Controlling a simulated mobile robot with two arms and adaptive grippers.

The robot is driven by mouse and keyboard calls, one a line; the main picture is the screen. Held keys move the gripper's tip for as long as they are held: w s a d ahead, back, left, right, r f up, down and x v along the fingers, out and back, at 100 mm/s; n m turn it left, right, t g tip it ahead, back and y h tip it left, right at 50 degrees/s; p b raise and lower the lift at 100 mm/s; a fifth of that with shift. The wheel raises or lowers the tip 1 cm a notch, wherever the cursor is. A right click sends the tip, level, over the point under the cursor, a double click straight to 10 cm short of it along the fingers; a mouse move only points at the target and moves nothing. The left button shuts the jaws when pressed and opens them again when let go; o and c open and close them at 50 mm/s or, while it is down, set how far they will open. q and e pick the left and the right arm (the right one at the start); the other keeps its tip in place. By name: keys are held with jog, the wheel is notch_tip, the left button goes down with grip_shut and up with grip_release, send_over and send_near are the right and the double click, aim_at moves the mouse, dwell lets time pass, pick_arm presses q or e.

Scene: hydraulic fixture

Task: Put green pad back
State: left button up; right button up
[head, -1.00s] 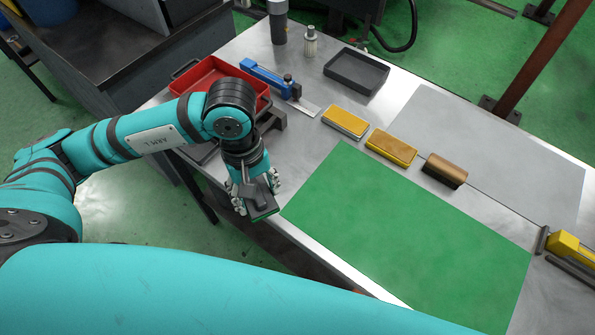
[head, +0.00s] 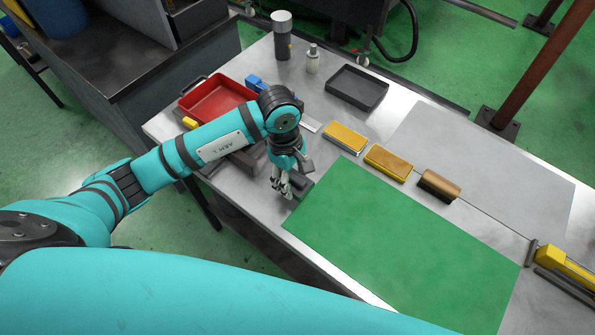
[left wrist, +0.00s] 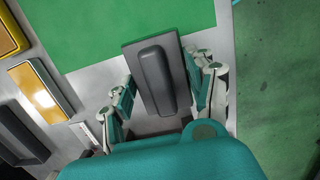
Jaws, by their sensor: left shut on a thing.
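My left gripper (head: 286,186) is shut on a dark grey block with a raised handle, the held pad (left wrist: 155,75). In the left wrist view the pad sits between the two fingers (left wrist: 160,88). Its green underside is hidden now. In the head view the pad is at the upper left corner of the green mat (head: 400,240), mostly covered by the gripper. The wrist view shows its far end overlapping the mat's edge; I cannot tell whether it touches the table. My right gripper is not in view.
Two yellow blocks (head: 345,137) (head: 388,162) and a brown block (head: 438,185) stand in a row behind the mat. A black tray (head: 356,88), a red tray (head: 215,100) and a bottle (head: 313,60) are farther back. A grey sheet (head: 485,160) lies right of the row.

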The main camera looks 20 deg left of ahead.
aim_at(296, 172)
pick_arm(q)
jog(key=shift+w+d, duration=0.2)
jog(key=shift+w, duration=1)
notch_tip(296, 172, down, 3)
jog(key=shift+f+p, duration=0.2)
jog(key=shift+p, duration=0.95)
jog(key=shift+f, duration=0.15)
jog(key=shift+f, duration=0.15)
jog(key=shift+f+b, duration=0.4)
jog(key=shift+b, duration=0.35)
jog(key=o, duration=1.2)
jog(key=shift+o, duration=0.2)
jog(key=shift+r, duration=0.15)
